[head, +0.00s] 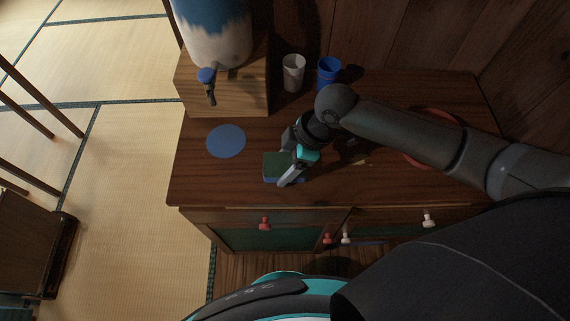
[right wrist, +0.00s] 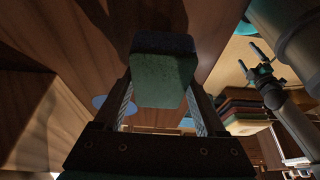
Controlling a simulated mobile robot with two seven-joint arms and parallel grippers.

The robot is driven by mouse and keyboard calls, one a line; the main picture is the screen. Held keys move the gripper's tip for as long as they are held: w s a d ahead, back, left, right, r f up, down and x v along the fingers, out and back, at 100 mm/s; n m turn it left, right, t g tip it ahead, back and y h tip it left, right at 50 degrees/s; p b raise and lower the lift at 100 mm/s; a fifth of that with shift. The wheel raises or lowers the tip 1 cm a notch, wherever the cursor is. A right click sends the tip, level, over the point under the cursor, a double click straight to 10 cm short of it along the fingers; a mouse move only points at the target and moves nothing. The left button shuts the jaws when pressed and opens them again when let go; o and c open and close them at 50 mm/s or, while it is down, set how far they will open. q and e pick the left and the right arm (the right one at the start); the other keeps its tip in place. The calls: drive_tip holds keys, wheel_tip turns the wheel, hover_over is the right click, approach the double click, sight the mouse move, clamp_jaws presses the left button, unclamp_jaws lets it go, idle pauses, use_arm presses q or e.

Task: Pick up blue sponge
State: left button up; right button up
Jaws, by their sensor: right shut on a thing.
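The blue sponge (head: 272,167) is a small block with a green face and a dark blue layer. It is at the front of the brown cabinet top in the head view, partly hidden by my right gripper (head: 289,172). In the right wrist view the sponge (right wrist: 163,80) sits between the two fingers of my right gripper (right wrist: 160,104), which is shut on it. I cannot tell whether the sponge touches the cabinet top. My left gripper (right wrist: 257,66) shows at the upper right of the right wrist view, its fingers apart and empty.
A flat blue disc (head: 226,141) lies left of the sponge. A white cup (head: 293,73) and a blue cup (head: 328,72) stand at the back. A blue-and-white container with a tap (head: 215,35) stands on a wooden block (head: 240,95). A red round rim (head: 432,112) shows behind my right arm.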

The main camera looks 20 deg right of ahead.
sight(285, 164)
wheel_tip(285, 164, up, 20)
drive_tip(key=p, duration=0.5)
drive_tip(key=shift+f, duration=0.2)
